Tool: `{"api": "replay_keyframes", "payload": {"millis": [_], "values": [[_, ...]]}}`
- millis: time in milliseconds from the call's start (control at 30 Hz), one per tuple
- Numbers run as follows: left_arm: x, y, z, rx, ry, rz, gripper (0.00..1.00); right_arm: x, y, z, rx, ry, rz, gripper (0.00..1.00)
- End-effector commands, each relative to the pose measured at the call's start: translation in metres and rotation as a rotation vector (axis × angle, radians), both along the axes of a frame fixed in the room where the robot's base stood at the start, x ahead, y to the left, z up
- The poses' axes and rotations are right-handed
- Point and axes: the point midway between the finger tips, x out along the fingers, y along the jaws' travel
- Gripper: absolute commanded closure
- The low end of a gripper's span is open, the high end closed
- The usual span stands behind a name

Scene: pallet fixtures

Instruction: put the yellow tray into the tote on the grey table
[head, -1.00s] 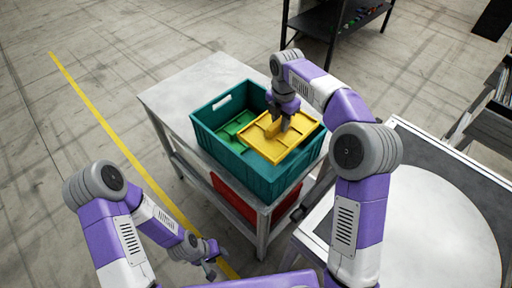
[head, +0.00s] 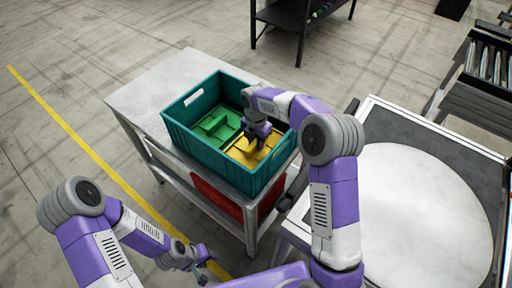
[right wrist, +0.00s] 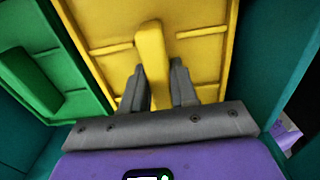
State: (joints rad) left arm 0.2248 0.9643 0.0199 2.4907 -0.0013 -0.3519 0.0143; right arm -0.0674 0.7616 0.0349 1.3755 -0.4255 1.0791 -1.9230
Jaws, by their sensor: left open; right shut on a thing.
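The yellow tray (head: 239,153) is inside the teal tote (head: 205,156), in its right part. The tote stands on the grey table (head: 137,98). My right gripper (head: 257,142) reaches down into the tote. In the right wrist view my right gripper (right wrist: 159,88) has its fingers on both sides of the raised bar of the yellow tray (right wrist: 200,66), shut on it. Whether the tray rests on the tote's floor is hidden. My left gripper (head: 208,268) is open and empty, low at the front left, away from the table.
A green tray (head: 216,124) lies in the tote's left part, beside the yellow one; it also shows in the right wrist view (right wrist: 45,70). A red bin (head: 222,196) is on the table's lower shelf. A round pale plate (head: 425,220) lies at right. A dark shelf stands behind.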

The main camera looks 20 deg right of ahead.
Motion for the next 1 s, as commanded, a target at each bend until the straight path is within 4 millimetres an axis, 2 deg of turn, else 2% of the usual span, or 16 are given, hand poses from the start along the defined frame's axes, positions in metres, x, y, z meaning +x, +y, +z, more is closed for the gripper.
{"api": "replay_keyframes", "payload": {"millis": [33,167,567,600,733,1000], "values": [[0.000,0.000,-0.004,0.000,0.000,0.000,0.57,0.000,0.000,-0.011,0.000,0.000,0.000,1.00],[0.000,0.000,-0.006,0.000,0.000,0.000,0.57,0.000,0.000,-0.024,0.000,-0.001,0.000,1.00],[0.000,0.000,-0.007,0.000,0.000,0.000,0.57,0.001,0.000,-0.028,0.000,-0.002,0.000,1.00],[0.000,0.000,-0.007,0.000,0.000,0.000,0.57,0.000,0.000,-0.028,0.000,-0.001,0.000,0.68],[0.000,0.000,-0.007,0.000,0.000,0.000,0.57,0.000,0.000,-0.027,0.000,-0.001,0.000,0.48],[0.000,0.000,-0.007,0.000,0.000,0.000,0.57,0.000,0.000,-0.027,0.000,-0.002,0.000,0.47]]}}
